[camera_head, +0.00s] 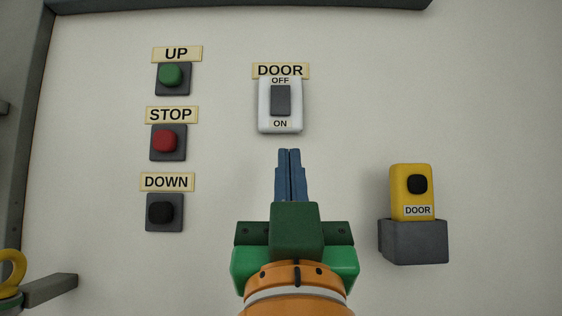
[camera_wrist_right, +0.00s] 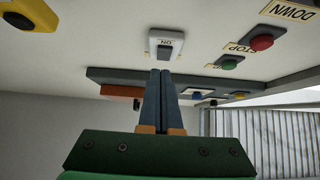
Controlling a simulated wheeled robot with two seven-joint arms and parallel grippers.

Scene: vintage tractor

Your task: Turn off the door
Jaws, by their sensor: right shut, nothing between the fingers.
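The door switch (camera_head: 281,100) is a grey rocker on a white plate on the wall, under a DOOR label, with OFF above the rocker and ON below. My right gripper (camera_head: 289,152) is shut and empty, with its blue fingers pointing up just below the plate in the head view. In the right wrist view the switch (camera_wrist_right: 165,50) appears beyond the fingertips (camera_wrist_right: 160,72), with its ON text at the top. I cannot tell whether the fingertips touch the wall. My left gripper is not in view.
Left of the switch are a green UP button (camera_head: 171,75), a red STOP button (camera_head: 164,141) and a black DOWN button (camera_head: 160,212). A yellow DOOR remote (camera_head: 405,205) stands in a grey holder (camera_head: 413,243) at the lower right. The wall around the switch is clear.

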